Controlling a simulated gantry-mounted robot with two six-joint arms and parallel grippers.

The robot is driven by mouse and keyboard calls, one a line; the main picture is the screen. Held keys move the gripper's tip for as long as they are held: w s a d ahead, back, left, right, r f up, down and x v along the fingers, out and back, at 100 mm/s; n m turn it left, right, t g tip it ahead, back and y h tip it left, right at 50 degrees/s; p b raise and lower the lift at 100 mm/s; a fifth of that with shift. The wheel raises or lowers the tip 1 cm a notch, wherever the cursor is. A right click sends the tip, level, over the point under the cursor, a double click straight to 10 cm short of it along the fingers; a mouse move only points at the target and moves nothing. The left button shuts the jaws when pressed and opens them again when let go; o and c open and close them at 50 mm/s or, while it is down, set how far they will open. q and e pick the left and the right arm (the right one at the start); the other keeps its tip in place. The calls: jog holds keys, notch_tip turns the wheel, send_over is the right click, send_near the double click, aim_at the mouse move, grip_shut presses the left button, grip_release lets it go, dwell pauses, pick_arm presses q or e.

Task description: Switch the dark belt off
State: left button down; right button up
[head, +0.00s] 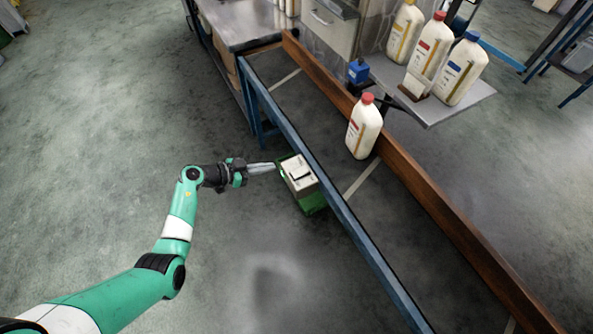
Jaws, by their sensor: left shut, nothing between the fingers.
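The dark belt (372,203) runs from the upper left to the lower right between a blue rail and a brown rail. A white switch box (299,174) on a green base is fixed beside the blue rail, with a dark rocker on its top face. The rocker's position is too small to tell. My left gripper (273,168) is shut and empty, its fingertips right at the left side of the box; I cannot tell if they touch it. A white bottle with a red cap (364,128) stands upright on the belt. My right gripper is not in view.
Several white bottles (460,70) with yellow, red and blue caps stand on a grey side shelf (446,107). A small blue container (358,71) is near the shelf's left corner. A metal table (240,22) stands at the back. The floor at left is clear.

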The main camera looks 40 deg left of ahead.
pick_arm(q)
jog(key=shift+d, duration=0.15)
jog(key=b, duration=0.8)
send_near(305, 167)
jog(key=w, duration=0.2)
jog(key=w+d, duration=0.1)
jog(key=shift+w+d+r, duration=0.1)
jog(key=shift+w+r, duration=0.2)
jog(key=shift+w+d+f+b, duration=0.1)
jog(key=shift+w+f+b, duration=0.2)
jog(key=shift+f+b, duration=0.25)
jog(key=shift+w+d+f+b, duration=0.1)
jog(key=shift+w+f+b, duration=0.25)
jog(key=shift+f+b, duration=0.15)
jog(key=shift+w+f+b, duration=0.15)
jog(key=shift+f+b, duration=0.3)
jog(key=shift+f, duration=0.1)
